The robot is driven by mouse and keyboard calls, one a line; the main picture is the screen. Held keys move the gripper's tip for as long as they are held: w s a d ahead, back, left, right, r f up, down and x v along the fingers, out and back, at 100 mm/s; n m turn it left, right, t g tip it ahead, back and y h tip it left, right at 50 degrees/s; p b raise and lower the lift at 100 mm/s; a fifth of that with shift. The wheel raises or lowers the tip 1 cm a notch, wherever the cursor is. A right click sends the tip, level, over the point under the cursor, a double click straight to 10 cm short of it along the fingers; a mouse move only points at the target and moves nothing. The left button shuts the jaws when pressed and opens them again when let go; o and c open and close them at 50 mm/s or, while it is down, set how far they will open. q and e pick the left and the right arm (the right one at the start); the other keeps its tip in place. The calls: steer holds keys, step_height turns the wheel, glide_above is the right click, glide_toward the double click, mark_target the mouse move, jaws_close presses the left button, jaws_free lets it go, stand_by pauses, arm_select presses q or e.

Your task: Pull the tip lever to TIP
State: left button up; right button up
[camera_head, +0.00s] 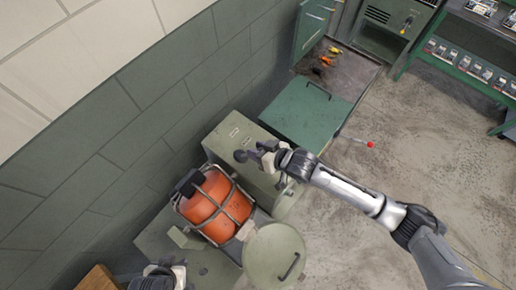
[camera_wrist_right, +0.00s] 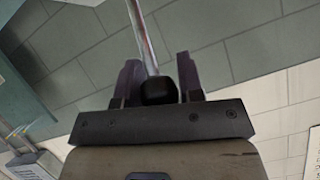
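In the right wrist view a black ball knob (camera_wrist_right: 158,91) on a thin metal rod (camera_wrist_right: 143,35) sits between the two fingers of my right gripper (camera_wrist_right: 160,82). The fingers appear to touch it on both sides, so the gripper looks shut on it. In the head view this gripper (camera_head: 257,154) is above the grey-green cabinet beside the orange drum (camera_head: 213,204). The rod is hard to make out there, and no TIP lettering is readable. My left gripper (camera_head: 165,274) is at the bottom left edge, partly cut off; its fingers are unclear.
A round lid with a handle (camera_head: 272,257) is right of the drum. A green cover (camera_head: 302,112) lies behind, with a red-knobbed rod (camera_head: 369,144) jutting over the floor. A green shelf (camera_head: 470,65) stands at upper right.

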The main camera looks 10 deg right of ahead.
steer(key=o, duration=0.4)
steer(key=shift+s+d, duration=0.1)
steer(key=b+v, duration=0.1)
steer(key=v, duration=1.2)
steer(key=shift+s, duration=0.25)
steer(key=shift+d+r, duration=0.15)
